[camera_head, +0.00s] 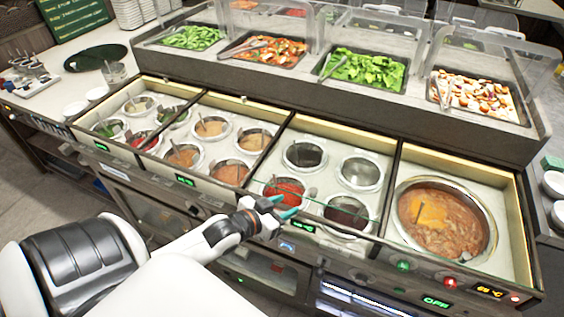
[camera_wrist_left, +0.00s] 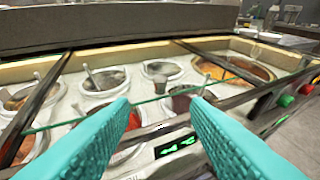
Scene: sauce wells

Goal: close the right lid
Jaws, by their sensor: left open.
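The sauce counter has several framed wells in a row. The rightmost well (camera_head: 492,240) holds a large round pot of orange-brown stew (camera_head: 445,222), and its top looks uncovered. The well to its left (camera_head: 325,135) holds several round pots. A thin greenish glass edge (camera_head: 335,208) runs across its front; it also shows in the left wrist view (camera_wrist_left: 65,123). I cannot tell clearly which lid this glass belongs to. My left gripper (camera_head: 282,206), with teal fingers, is open and empty at that well's front edge, near the red sauce pot (camera_head: 285,192). My right gripper is out of view.
Clear sneeze guards (camera_head: 370,35) stand over food trays behind the wells. The front panel below has knobs (camera_head: 404,266) and green displays (camera_head: 436,302). A side counter with bowls (camera_head: 553,185) is at the right.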

